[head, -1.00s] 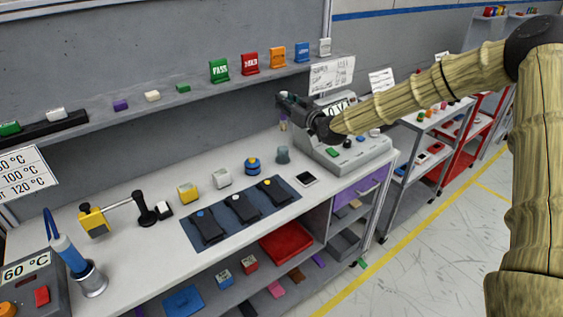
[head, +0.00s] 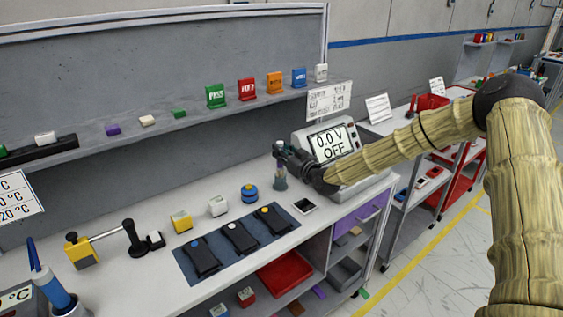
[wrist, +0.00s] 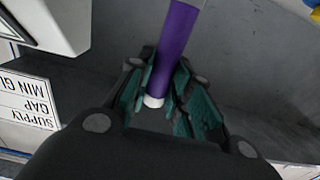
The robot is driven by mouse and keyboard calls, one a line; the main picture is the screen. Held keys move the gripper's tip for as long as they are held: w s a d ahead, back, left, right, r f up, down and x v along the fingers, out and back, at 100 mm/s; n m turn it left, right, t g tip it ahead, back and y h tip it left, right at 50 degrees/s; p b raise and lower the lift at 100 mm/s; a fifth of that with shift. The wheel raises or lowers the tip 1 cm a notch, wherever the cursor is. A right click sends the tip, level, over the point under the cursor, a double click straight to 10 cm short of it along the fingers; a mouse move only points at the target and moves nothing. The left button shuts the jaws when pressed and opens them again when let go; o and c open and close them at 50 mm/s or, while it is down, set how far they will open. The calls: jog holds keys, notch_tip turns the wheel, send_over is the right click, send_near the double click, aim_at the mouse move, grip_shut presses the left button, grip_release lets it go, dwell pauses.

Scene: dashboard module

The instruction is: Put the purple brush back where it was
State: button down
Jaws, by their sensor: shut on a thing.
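My gripper (head: 281,150) is shut on the purple brush. In the wrist view the brush's purple handle (wrist: 176,45) runs up between the teal finger pads (wrist: 158,92), with a white end at the pads. In the head view my gripper is low over the back of the bench, directly above a small grey cup (head: 280,183). The lower part of the brush shows at the cup's mouth; I cannot tell how far it is inside. My fingers hide much of the brush.
The meter reading 0.0 V OFF (head: 331,145) stands close right of my gripper. A blue and yellow button (head: 249,194) is left of the cup. A dark mat (head: 237,243) with several black devices lies in front. The shelf (head: 190,118) is behind.

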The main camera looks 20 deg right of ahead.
aim_at(282, 167)
jog(key=shift+f+p, duration=0.55)
jog(key=shift+f, duration=1.6)
jog(key=shift+f, duration=0.1)
jog(key=c, duration=1.3)
grip_release()
jog(key=b+v, duration=0.2)
jog(key=v, duration=1)
jog(key=shift+b, duration=0.35)
jog(key=shift+a, duration=0.1)
